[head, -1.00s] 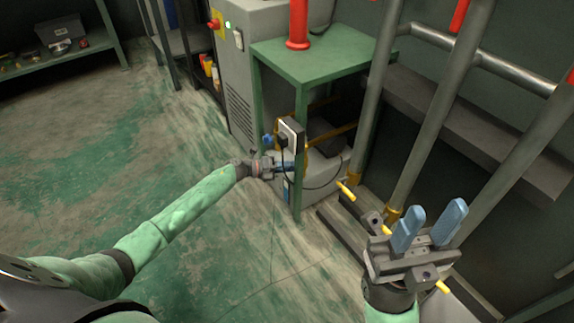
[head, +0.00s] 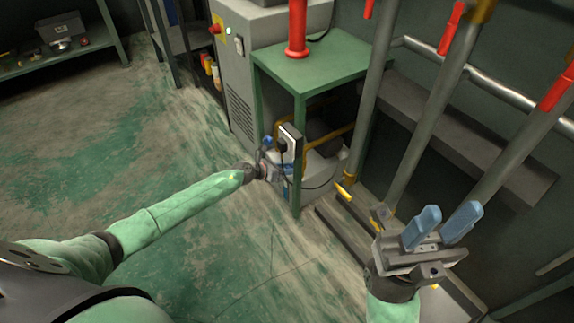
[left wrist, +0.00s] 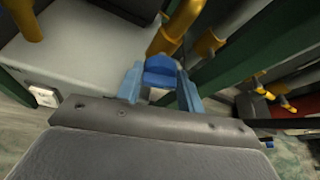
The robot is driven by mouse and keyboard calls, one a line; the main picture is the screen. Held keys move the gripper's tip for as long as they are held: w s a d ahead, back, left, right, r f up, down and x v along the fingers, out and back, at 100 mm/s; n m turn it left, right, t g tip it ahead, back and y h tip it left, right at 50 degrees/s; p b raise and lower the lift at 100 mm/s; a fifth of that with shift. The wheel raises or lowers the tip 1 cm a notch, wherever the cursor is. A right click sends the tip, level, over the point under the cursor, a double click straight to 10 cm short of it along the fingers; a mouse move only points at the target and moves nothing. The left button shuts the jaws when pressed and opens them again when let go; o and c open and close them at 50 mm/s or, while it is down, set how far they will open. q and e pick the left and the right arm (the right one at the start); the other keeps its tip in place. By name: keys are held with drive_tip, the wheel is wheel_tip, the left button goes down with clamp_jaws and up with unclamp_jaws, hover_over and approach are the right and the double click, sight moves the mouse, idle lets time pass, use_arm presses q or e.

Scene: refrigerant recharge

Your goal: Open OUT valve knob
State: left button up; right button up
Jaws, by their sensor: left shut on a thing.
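A blue valve knob (left wrist: 160,71) shows in the left wrist view between the two light-blue fingers of my left gripper (left wrist: 160,88). The gripper is shut on it. The knob sits at a yellow pipe, and no label on it is readable. In the head view my left gripper (head: 278,170) reaches in low beside the green stand's front leg, and the held knob is too small and covered to make out. My right gripper (head: 442,228) is at the lower right, with its blue fingers apart and nothing between them.
The green stand (head: 320,62) carries a red cylinder (head: 297,28). A dark box with a white face (head: 290,140) is on its front leg, close to my left gripper. Grey pipes (head: 430,125) rise near my right gripper. The floor at left is clear.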

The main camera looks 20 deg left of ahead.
use_arm(q)
drive_tip(key=shift+m+p, duration=0.4)
drive_tip(key=shift+p, duration=0.1)
idle(0.3)
drive_tip(key=o, duration=1)
drive_tip(key=shift+c, duration=0.2)
drive_tip(key=shift+s+d+f, duration=0.1)
drive_tip(key=shift+d, duration=0.1)
